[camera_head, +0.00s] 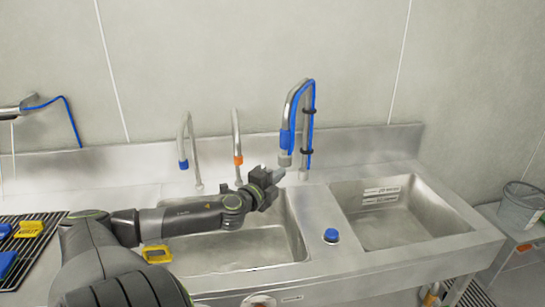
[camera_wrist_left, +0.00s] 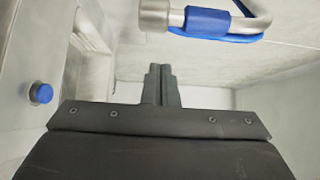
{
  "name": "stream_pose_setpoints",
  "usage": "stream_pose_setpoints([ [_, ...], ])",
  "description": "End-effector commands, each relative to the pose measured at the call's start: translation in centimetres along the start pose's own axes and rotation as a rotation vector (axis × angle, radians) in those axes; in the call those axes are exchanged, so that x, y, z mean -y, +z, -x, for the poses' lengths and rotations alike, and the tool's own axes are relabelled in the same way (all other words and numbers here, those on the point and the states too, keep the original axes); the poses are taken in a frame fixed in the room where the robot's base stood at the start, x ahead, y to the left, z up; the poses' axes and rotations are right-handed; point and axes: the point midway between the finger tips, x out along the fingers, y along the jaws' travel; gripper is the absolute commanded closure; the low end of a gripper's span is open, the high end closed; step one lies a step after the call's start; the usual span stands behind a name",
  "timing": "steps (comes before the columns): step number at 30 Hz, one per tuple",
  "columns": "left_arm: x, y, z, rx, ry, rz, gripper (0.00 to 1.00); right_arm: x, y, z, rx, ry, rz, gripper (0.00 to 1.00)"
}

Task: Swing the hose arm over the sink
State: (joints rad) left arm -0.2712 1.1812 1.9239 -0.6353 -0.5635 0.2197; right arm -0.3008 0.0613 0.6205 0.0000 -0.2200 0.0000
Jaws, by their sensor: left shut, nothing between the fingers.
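The hose arm (camera_head: 291,107), a bent metal tube with a blue hose and blue sleeve, rises behind the ridge between the two sink basins. Its metal nozzle end points down. My left gripper (camera_head: 277,174) is shut and empty, just below the nozzle end, over the back right of the left basin (camera_head: 228,250). In the left wrist view the shut fingers (camera_wrist_left: 162,72) show a gap to the metal end and blue sleeve of the hose arm (camera_wrist_left: 208,21). The right basin (camera_head: 400,228) is empty. My right gripper is out of view.
Two thinner taps, one blue-tipped (camera_head: 184,140) and one orange-tipped (camera_head: 237,150), stand behind the left basin. A blue knob (camera_head: 331,236) sits on the ridge between basins. A black rack (camera_head: 32,262) with yellow and blue items is at left. A grey bucket (camera_head: 520,207) stands at far right.

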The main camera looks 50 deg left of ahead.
Motion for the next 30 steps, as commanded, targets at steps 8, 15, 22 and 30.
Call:
stream_pose_setpoints([
  [8,0.0,0.6,1.7,0.0,0.002,0.0,1.0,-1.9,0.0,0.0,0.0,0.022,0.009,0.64],
  [15,0.1,0.6,1.9,-0.001,0.0,0.002,1.0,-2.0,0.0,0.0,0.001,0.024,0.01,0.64],
  [22,0.1,0.6,1.8,-0.001,0.0,0.002,1.0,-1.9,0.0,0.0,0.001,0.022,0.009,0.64],
  [30,-0.2,0.6,2.0,0.004,0.002,0.01,1.0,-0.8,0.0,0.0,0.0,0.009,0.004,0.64],
])
